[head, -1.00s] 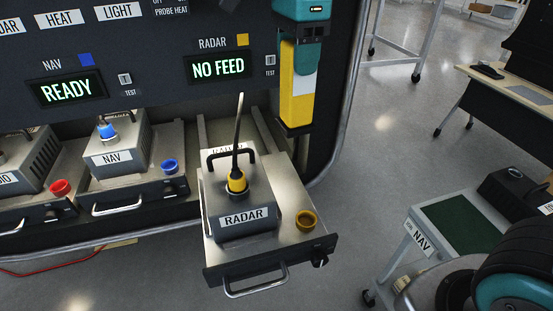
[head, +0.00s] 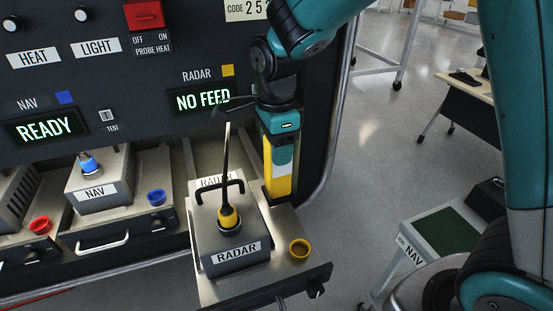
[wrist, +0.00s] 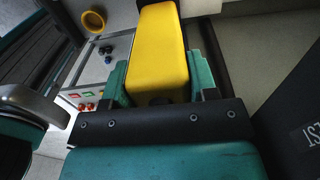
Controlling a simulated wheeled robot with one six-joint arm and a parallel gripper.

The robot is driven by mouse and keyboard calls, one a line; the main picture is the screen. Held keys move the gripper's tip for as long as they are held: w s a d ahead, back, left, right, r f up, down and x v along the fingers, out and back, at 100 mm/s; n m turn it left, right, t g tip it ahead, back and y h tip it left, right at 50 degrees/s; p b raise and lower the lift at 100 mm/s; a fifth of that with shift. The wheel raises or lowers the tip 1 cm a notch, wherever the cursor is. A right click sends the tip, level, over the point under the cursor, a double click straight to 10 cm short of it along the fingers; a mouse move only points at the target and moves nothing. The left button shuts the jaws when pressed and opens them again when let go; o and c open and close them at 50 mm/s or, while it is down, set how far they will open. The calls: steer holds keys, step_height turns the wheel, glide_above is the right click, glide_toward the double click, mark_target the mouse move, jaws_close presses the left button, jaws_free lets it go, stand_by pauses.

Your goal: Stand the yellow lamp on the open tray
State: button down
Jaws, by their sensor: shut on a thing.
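The yellow lamp (head: 278,178) is a long upright block, yellow below with a white band, and it also shows in the wrist view (wrist: 160,50). My gripper (head: 281,140) is shut on its upper part from above; the wrist view shows a finger on each side. The open tray (head: 284,222) is pulled out under the RADAR panel. It bears a grey RADAR unit (head: 233,258) with a black handle and a yellow plug with a cable. The lamp's lower end is over the tray's back right part, beside the unit. I cannot tell whether it touches.
A yellow ring cup (head: 300,249) sits on the tray's front right, with bare tray between it and the lamp. The panel (head: 150,75) rises close behind my gripper. The NAV unit (head: 98,180) is left; a NAV cart (head: 440,232) is right.

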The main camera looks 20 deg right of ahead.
steer(key=shift+f+p, duration=0.35)
steer(key=shift+f, duration=1.9)
steer(key=shift+c, duration=2.1)
jaws_free()
step_height(320, 180, up, 11)
steer(key=shift+f+b, duration=0.1)
steer(key=shift+b, duration=0.85)
steer(key=shift+s+r, duration=0.2)
steer(key=shift+r, duration=0.45)
steer(key=s+a+n+y, duration=0.2)
steer(key=s+n+y, duration=0.2)
steer(key=s+n, duration=1.6)
steer(key=n, duration=0.5)
steer(key=shift+s+f, duration=0.25)
steer(key=shift+s, duration=0.1)
